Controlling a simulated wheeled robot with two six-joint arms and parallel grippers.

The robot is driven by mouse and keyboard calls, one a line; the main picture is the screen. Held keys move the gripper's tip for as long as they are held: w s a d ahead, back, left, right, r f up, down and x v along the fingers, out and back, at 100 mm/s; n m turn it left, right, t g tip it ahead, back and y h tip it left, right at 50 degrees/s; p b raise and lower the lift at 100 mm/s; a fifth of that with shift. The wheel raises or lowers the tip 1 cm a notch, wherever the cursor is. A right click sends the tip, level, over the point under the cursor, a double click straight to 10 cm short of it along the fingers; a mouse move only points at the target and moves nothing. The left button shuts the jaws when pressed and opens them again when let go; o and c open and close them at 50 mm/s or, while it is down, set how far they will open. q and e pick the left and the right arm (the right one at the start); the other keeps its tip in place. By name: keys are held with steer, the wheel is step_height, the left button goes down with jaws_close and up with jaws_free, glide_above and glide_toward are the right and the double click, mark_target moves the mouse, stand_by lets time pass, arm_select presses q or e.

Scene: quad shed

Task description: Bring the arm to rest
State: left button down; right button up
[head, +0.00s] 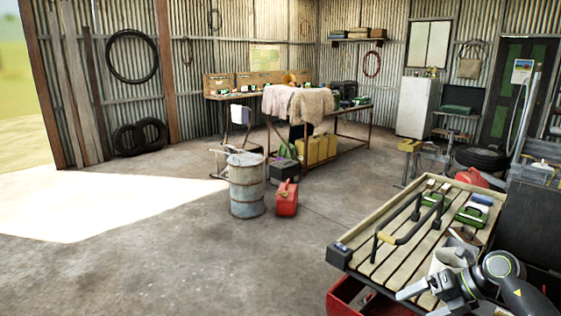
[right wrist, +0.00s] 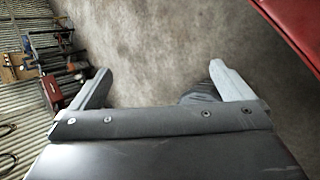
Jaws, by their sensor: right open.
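My right arm (head: 497,268) comes in at the lower right of the head view. Its gripper (head: 416,301) hangs at the front edge of the slatted wooden rack (head: 372,262), close to a red part below. In the right wrist view the gripper (right wrist: 160,75) has its two fingers wide apart, with only concrete floor between them, and holds nothing. A dark rounded shape (right wrist: 200,92) shows beside the right-hand finger. My left arm and gripper are not in view.
A dark bar handle (head: 412,228) stands up from the rack, with green-and-white items (head: 471,214) behind it. A red edge (right wrist: 295,30) is at the upper right of the wrist view. A barrel (head: 246,188) and red can (head: 286,198) stand on open floor.

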step_height(320, 180, down, 17)
steer(key=a+m+t+y+b, duration=0.2)
steer(key=m+t+y+b, duration=0.1)
steer(key=m+t, duration=0.65)
steer(key=s+d+f+m+h+b, duration=0.1)
steer(key=s+d+f+m+h, duration=0.15)
steer(key=f+m, duration=0.35)
steer(key=s+d+f+m+h, duration=0.1)
steer(key=s+f+m+h, duration=0.3)
steer(key=f, duration=0.4)
steer(key=s+d+f+m+h+b, duration=0.1)
steer(key=s+f+m+h, duration=0.2)
steer(key=f+m, duration=0.35)
steer(key=s+a+f+m+g+h+b, duration=0.25)
steer(key=s+f+m+g, duration=0.35)
steer(key=s+f, duration=1.3)
steer(key=s+a+f+m+g, duration=0.1)
steer(key=s+a+f+g, duration=0.1)
steer(key=s, duration=0.7)
steer(key=s+a+f+m+g, duration=0.1)
steer(key=s+a+f+g, duration=0.2)
steer(key=s, duration=0.6)
steer(key=shift+s+a+m+g, duration=0.3)
steer(key=shift+a+g, duration=0.35)
steer(key=shift+a, duration=0.45)
